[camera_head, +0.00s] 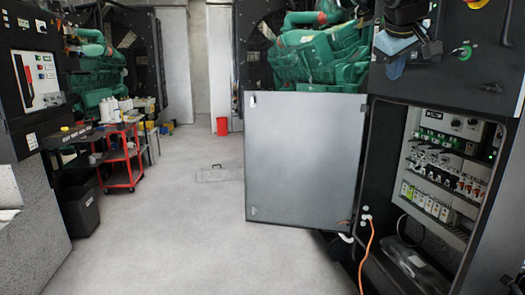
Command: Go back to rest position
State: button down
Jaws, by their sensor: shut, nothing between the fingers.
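My gripper is not in view, and I cannot make out any part of my arm for certain. The task names no other object. An open electrical cabinet (390,150) stands at the right. Its grey door (303,158) is swung out to the left, into the middle of the view. Inside the cabinet are rows of breakers (440,178) and an orange cable (368,250) hanging down at its left edge.
Green gensets (322,52) stand at the back. A red cart (122,160) with bottles, a dark bin (78,208) and a control cabinet (33,80) line the left. Dark and blue items (402,40) hang at the upper right. The grey floor (175,235) between is clear.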

jog(key=s+a+f+m+g+y, duration=0.1)
jog(key=s+a+f+m+y, duration=0.1)
jog(key=s+f, duration=0.8)
jog(key=s+a+f+m+g+y, duration=0.1)
jog(key=s+a+f, duration=0.4)
jog(key=s+f, duration=0.5)
notch_tip(320, 180, down, 6)
jog(key=shift+r+m+g+y, duration=0.25)
jog(key=shift+m+g+y, duration=0.15)
jog(key=shift+m, duration=0.2)
jog(key=shift+s, duration=0.1)
